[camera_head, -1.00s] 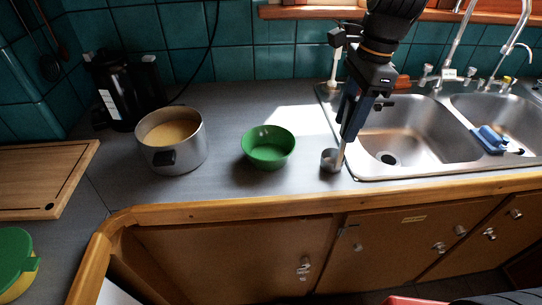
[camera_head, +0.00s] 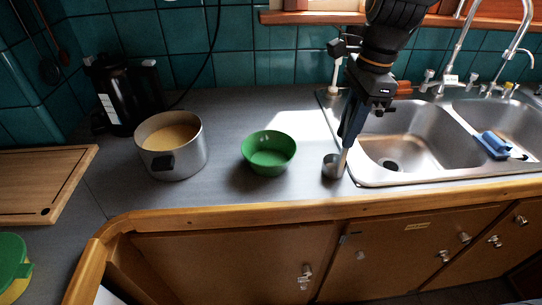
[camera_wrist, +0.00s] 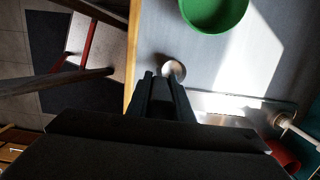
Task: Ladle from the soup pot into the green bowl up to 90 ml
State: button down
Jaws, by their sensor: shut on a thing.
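The soup pot (camera_head: 187,160) is a silver pot with tan soup (camera_head: 168,137) in it, on the grey counter at the left. The green bowl (camera_head: 269,153) sits right of the pot and looks empty; part of it shows in the wrist view (camera_wrist: 215,12). My gripper (camera_head: 349,136) points down at the sink's left edge, right of the bowl. It is shut on the ladle's handle. The ladle (camera_head: 333,166) hangs with its small metal cup low near the counter, apart from the bowl. The cup also shows in the wrist view (camera_wrist: 174,70). Its contents cannot be seen.
A double steel sink (camera_head: 408,173) with taps lies to the right, with a blue brush (camera_head: 494,144) in it. A black kettle (camera_head: 124,95) stands behind the pot. A cutting board (camera_head: 40,180) lies at the left. The counter between pot and bowl is clear.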

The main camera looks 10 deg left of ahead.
aim_at(355, 102)
jog(key=shift+r+p, duration=2.5)
jog(key=shift+r, duration=0.05)
